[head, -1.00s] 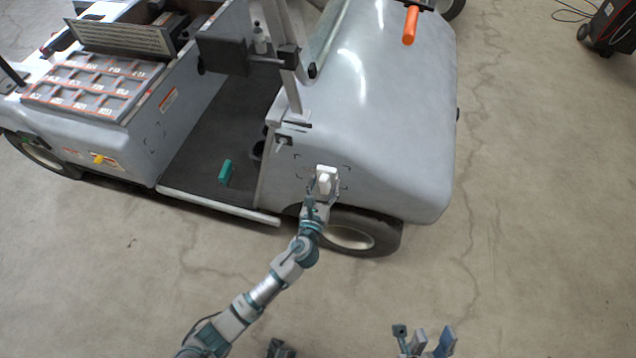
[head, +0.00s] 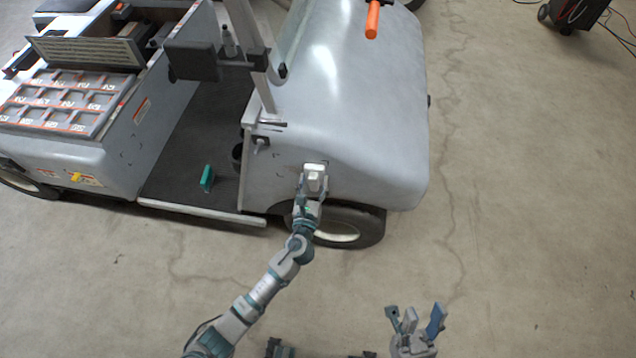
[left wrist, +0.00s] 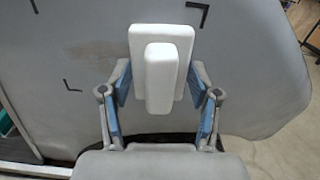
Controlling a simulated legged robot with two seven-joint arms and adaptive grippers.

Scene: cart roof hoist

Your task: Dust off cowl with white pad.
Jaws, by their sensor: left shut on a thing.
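The white pad (head: 314,175) is held in my left gripper (head: 312,184) at the side of the grey cart's cowl (head: 345,110), just above the front wheel. In the left wrist view the white pad (left wrist: 160,70) has a block-shaped grip between my left fingers, and its flat plate faces the cowl (left wrist: 245,70). The pad appears against or very close to the panel; exact contact cannot be told. Dark corner marks and a faint brownish smudge show on the panel around the pad. My right gripper (head: 415,322) is open and empty at the lower right, away from the cart.
A teal block (head: 207,177) stands on the cart's dark floor. An orange-handled thing (head: 373,18) lies on top of the cowl. The front wheel (head: 345,228) is below the pad. A dark red machine (head: 572,14) is at the top right. The concrete floor to the right is clear.

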